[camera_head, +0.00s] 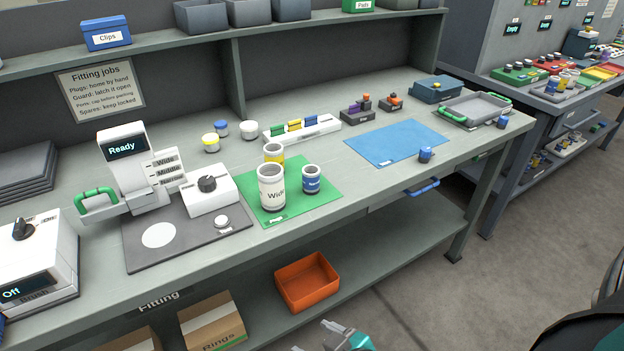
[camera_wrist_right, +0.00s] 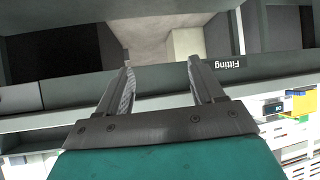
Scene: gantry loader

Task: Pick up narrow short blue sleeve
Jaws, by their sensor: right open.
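The short sleeve with a blue band (camera_head: 311,180) stands upright on the right part of the green mat (camera_head: 300,206). It looks narrower and shorter than the white-banded sleeve marked Wide (camera_head: 271,190) to its left. A yellow-banded sleeve (camera_head: 274,153) stands behind that one, partly hidden. My right gripper (camera_head: 312,337) shows at the bottom edge of the head view, in front of the bench and away from the sleeves. In the right wrist view its jaws (camera_wrist_right: 160,68) are apart with nothing between them. My left gripper is out of view.
A white device reading Ready (camera_head: 127,150) and a grey pad (camera_head: 190,240) stand left of the green mat. A rack of coloured pieces (camera_head: 302,128) is behind it. A blue mat (camera_head: 390,140) lies to the right. An orange bin (camera_head: 307,282) sits on the lower shelf.

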